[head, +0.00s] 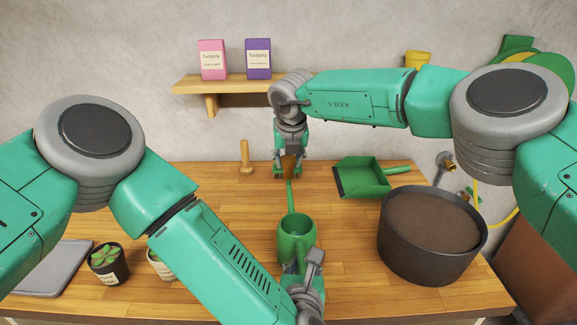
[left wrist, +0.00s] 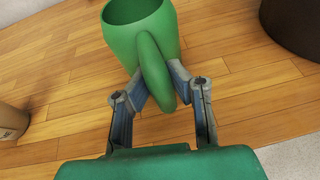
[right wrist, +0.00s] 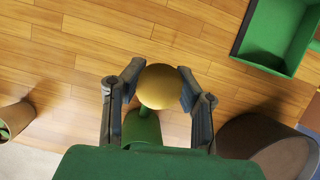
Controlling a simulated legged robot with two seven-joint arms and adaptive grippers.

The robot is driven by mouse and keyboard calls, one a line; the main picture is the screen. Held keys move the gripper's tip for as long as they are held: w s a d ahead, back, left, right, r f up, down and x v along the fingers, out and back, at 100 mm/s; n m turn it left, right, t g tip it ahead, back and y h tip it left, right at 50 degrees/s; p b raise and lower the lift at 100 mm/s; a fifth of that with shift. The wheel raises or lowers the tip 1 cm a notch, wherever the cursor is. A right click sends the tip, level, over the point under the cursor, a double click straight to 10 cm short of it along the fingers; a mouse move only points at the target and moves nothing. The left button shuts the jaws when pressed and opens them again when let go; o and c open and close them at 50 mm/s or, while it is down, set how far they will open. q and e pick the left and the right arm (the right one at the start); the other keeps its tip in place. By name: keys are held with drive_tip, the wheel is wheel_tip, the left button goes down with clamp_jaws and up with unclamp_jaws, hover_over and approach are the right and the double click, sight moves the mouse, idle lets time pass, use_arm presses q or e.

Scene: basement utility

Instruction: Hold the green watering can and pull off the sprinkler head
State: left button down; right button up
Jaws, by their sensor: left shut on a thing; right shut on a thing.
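The green watering can (head: 296,240) stands on the wooden table, its spout pointing away from me. My left gripper (head: 294,268) is shut on the can's rear handle, which shows between its fingers in the left wrist view (left wrist: 155,68). The brass-coloured sprinkler head (head: 288,166) is at the spout's far end. My right gripper (head: 287,175) is shut on it from above. In the right wrist view, the round face of the sprinkler head (right wrist: 161,87) sits between both fingers and hides the spout joint. I cannot tell whether the head is still seated on the spout.
A dark round pot (head: 430,238) and a green dustpan (head: 362,178) stand right of the can. Potted plants (head: 108,262) and a grey tray (head: 50,268) are at the left. A wooden dibber (head: 245,158) stands behind. A shelf (head: 222,84) with two boxes is on the wall.

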sight(288, 158)
wheel_tip(288, 158, up, 9)
use_arm(q)
drive_tip(key=c, duration=1.5)
unclamp_jaws()
drive_tip(key=shift+o, duration=0.2)
